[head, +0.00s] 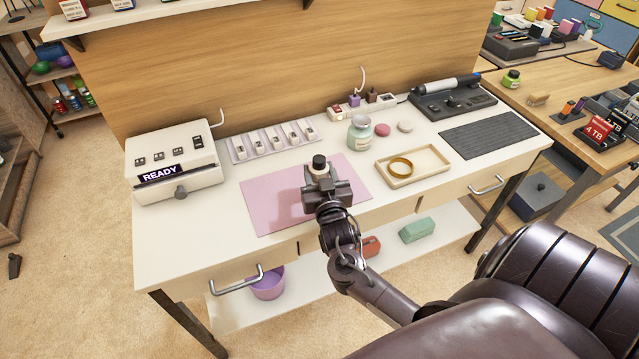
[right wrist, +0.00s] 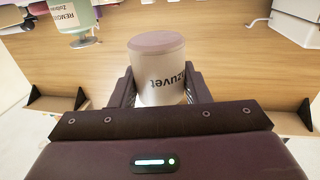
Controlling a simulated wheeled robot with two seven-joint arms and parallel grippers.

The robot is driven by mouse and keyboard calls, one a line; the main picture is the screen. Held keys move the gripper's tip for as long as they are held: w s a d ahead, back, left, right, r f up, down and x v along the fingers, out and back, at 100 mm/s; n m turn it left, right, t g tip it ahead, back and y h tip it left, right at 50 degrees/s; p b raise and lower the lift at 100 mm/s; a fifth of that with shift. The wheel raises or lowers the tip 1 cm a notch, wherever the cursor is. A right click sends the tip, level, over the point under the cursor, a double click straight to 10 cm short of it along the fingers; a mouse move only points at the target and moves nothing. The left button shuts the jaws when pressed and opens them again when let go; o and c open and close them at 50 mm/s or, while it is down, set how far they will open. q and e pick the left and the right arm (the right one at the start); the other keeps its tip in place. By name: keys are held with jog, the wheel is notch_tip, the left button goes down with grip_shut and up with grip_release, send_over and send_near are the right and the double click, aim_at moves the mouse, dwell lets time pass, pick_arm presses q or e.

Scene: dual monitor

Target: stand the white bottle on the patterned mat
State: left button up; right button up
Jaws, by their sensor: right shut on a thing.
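My right gripper (head: 320,180) is shut on the white bottle (head: 320,174), which has a black cap, and stands out over the pink mat (head: 270,205) in the head view. In the right wrist view the bottle (right wrist: 162,75) sits between both fingers (right wrist: 160,90), its lettering upside down and a flat pinkish end toward the top of the picture; its cap is hidden there. The gap between bottle and mat cannot be told. The pink mat shows no clear pattern. A dark grey ribbed mat (head: 488,135) lies at the desk's right. My left gripper is not in view.
A labelled green jar (head: 359,134) stands behind the pink mat. A tray (head: 425,168) with a gold ring lies right of it. A white READY box (head: 172,162) and a rack (head: 272,143) stand left and behind. The mat's left part is clear.

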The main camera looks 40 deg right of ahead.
jog(key=shift+f, duration=1.95)
jog(key=shift+f, duration=0.1)
jog(key=o, duration=1)
